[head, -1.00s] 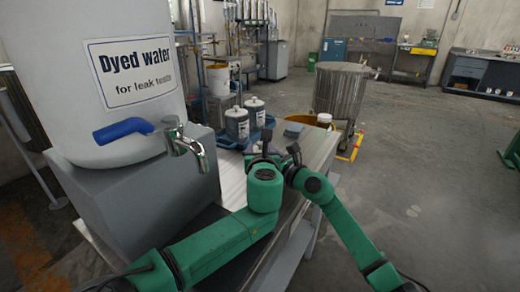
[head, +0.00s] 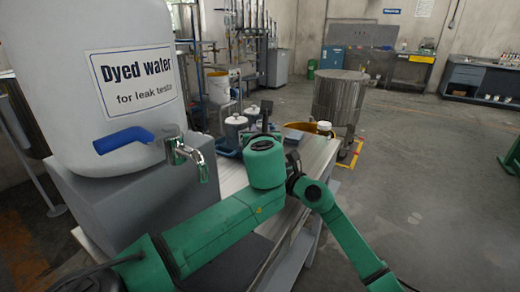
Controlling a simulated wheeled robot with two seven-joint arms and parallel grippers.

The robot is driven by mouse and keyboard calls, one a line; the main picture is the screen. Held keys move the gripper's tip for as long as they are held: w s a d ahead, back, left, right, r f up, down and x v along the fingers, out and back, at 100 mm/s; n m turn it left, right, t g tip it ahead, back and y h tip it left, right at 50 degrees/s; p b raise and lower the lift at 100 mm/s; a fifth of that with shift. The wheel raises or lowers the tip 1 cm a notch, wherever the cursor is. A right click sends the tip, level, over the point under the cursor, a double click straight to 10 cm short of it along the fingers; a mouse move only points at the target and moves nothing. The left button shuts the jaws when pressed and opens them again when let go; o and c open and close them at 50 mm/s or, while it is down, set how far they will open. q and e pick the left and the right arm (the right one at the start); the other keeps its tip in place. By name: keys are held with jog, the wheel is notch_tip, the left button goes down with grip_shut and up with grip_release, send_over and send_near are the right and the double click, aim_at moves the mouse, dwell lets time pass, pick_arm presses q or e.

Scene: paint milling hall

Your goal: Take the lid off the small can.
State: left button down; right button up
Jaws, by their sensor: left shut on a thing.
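My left gripper (head: 266,120) shows dark above its green wrist, over the bench. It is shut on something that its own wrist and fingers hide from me. Two grey cans with pale lids (head: 235,130) stand on the bench just left of it. I cannot tell which of these is the small can. My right gripper (head: 292,162) is low over the bench, right of the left wrist; its fingers are mostly hidden.
A large white water tank (head: 95,35) with a blue-handled tap stands on a grey block (head: 140,200) at the left. A blue-grey item (head: 292,140) lies on the bench (head: 318,150). A steel drum (head: 340,98) stands behind. The floor at right is open.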

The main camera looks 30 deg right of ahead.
pick_arm(q)
jog(key=shift+r, duration=3.7)
pick_arm(e)
jog(key=o, duration=1.3)
